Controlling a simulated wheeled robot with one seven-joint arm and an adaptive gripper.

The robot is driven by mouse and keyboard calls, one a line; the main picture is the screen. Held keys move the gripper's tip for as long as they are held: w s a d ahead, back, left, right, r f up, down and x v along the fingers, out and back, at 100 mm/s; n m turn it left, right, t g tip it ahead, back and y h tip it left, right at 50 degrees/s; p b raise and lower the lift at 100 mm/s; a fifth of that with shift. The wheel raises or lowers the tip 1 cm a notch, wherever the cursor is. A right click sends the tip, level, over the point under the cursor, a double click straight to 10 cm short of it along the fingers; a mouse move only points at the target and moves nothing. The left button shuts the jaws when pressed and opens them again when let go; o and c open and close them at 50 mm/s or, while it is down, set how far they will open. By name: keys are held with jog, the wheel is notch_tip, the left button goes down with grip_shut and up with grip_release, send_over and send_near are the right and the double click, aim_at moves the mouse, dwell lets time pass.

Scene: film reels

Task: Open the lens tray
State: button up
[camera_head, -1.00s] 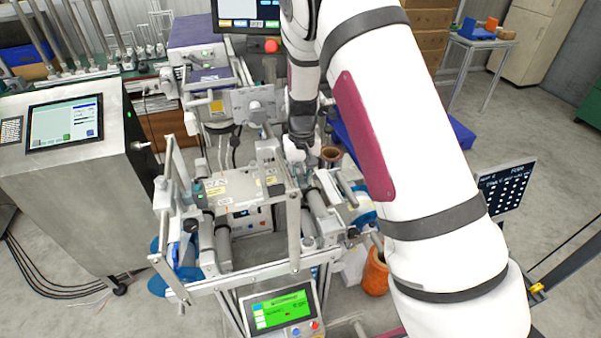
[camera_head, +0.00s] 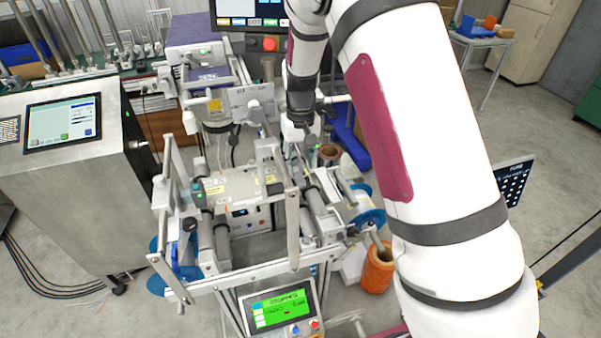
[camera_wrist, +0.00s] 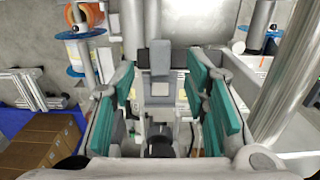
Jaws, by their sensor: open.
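My gripper (camera_wrist: 162,92) shows in the wrist view with its two teal-padded fingers spread wide on the left and right, and it is open. A grey upright bracket (camera_wrist: 160,62) stands in the gap between the fingers, with no finger visibly closed on it. In the head view my gripper (camera_head: 299,150) reaches down at the rear right of the metal film machine (camera_head: 235,188), largely hidden by machine parts. I cannot tell which part is the lens tray; no tray is clearly recognisable in either view.
Rollers and upright posts crowd the machine. An orange roll (camera_head: 377,270) is at its lower right. A control cabinet (camera_head: 65,190) stands left. A green-lit screen (camera_head: 282,308) is in front.

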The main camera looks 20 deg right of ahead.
notch_tip(320, 180, up, 7)
jog(key=shift+f, duration=0.2)
jog(key=shift+r, duration=0.1)
jog(key=s+r+t+y, duration=0.1)
jog(key=s+r+t, duration=0.2)
jog(key=s+r, duration=1.15)
jog(key=s+r+t+h, duration=0.1)
jog(key=s+r+t, duration=0.1)
jog(key=s, duration=1.2)
jog(key=shift+s+d+r+t+b, duration=0.35)
jog(key=shift+r+b, duration=0.1)
jog(key=shift+r, duration=0.1)
